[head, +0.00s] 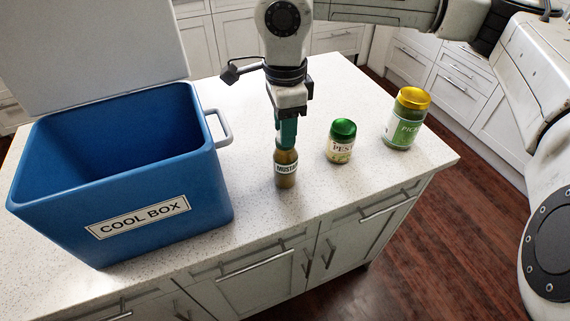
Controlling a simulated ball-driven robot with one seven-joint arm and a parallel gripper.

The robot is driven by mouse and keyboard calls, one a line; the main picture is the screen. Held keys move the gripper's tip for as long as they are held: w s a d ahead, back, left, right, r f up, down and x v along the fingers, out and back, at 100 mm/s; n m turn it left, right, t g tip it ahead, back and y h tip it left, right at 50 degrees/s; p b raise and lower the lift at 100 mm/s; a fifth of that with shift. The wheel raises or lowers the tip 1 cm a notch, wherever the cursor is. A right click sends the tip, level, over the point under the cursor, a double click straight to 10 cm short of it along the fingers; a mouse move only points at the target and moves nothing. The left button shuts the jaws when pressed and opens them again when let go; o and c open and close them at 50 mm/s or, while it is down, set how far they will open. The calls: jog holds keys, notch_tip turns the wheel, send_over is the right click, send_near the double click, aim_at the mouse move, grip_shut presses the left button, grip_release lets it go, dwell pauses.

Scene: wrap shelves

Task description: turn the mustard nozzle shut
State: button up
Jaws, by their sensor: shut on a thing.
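The mustard bottle (286,178) stands upright on the white speckled counter, right of the cool box. It is a small brownish bottle with a white label. My gripper (287,137) points straight down over it, shut on the top of the bottle. The nozzle is hidden between the green-padded fingers, so how far it is turned does not show.
An open blue cool box (165,232) with a side handle stands on the left of the counter (330,195). A green-lidded pesto jar (341,144) and a yellow-lidded pickle jar (405,122) stand to the right. The counter's front edge is close to the bottle.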

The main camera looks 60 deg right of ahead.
jog(key=shift+m+b, duration=0.75)
jog(key=shift+m, duration=0.15)
jog(key=o, duration=0.6)
jog(key=shift+o, duration=0.2)
dwell(0.3)
jog(key=shift+r, duration=0.15)
jog(key=shift+r+p, duration=1.5)
jog(key=shift+r, duration=1.85)
